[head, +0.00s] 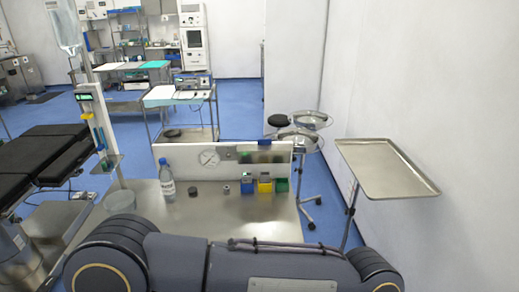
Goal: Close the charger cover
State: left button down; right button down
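I cannot pick out a charger or its cover for certain. A row of small boxes stands on the steel worktable (225,225): a blue box (247,187), a yellow box (264,187) and a green box (281,185). The blue and yellow ones have grey tops whose details are too small to tell. Dark grey links of my own arm cross the bottom of the head view and hide the near part of the table. Neither gripper is in view.
A water bottle (167,181) stands at the table's left, with two small dark cylinders (193,191) (226,189) right of it. An upright panel with a dial (209,157) closes the back. A steel tray (386,168) on a stand is at right. The table's middle looks clear.

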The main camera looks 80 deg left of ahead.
aim_at(265, 155)
jog(key=u, duration=2.6)
jog(key=i+j+u, duration=0.1)
jog(key=i+z, duration=0.4)
jog(key=i+j+z, duration=0.15)
jog(key=i+z, duration=0.2)
jog(key=i+j+z, duration=0.25)
jog(key=z, duration=0.15)
jog(key=i, duration=0.05)
